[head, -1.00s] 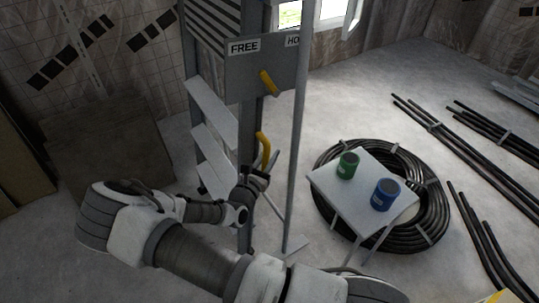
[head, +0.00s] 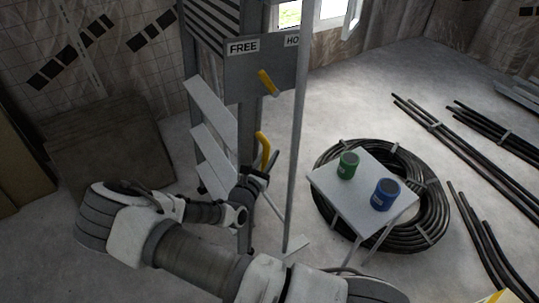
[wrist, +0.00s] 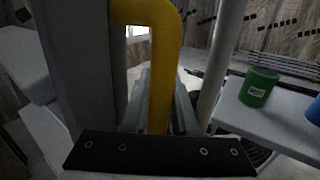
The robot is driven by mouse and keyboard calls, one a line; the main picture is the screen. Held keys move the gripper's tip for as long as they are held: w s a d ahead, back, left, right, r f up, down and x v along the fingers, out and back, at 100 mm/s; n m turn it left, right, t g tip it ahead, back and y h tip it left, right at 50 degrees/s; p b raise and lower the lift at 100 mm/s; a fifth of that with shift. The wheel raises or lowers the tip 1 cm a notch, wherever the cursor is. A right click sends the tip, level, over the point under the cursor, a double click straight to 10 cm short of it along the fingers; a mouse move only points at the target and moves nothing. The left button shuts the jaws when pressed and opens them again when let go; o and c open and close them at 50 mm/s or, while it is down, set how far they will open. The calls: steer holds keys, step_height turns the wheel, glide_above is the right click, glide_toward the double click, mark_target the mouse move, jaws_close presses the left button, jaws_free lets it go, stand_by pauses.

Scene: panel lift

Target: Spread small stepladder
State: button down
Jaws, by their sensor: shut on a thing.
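In the wrist view the handle runs down behind the dark plate of my gripper, so the contact is hidden.
A grey plate marked FREE (head: 243,70) with a yellow lever (head: 268,83) sits above my gripper. To the right, a white table (head: 335,200) bears a green can (head: 347,166) and a blue can (head: 386,195). A black coil (head: 437,215) and pipes (head: 480,165) lie on the floor.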

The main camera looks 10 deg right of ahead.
steer(key=s+a+f+n+t+b, duration=0.1)
steer(key=s+a+b, duration=0.2)
steer(key=a, duration=0.7)
steer(key=s+a+f+n+t+h+b, duration=0.1)
steer(key=s+a+b, duration=0.2)
steer(key=a, duration=0.7)
steer(key=s+a+n+t+b, duration=0.1)
steer(key=s+a+t+b, duration=0.1)
steer(key=a, duration=0.8)
steer(key=shift+s+a+f+n+b, duration=0.3)
steer(key=shift+s+f+b, duration=0.15)
steer(key=shift+s, duration=0.55)
steer(key=c, duration=0.7)
jaws_free()
steer(key=shift+a, duration=0.2)
steer(key=v, duration=1.1)
steer(key=p+v, duration=0.1)
steer(key=v, duration=0.5)
steer(key=shift+s+f, duration=0.1)
steer(key=shift+f, duration=0.25)
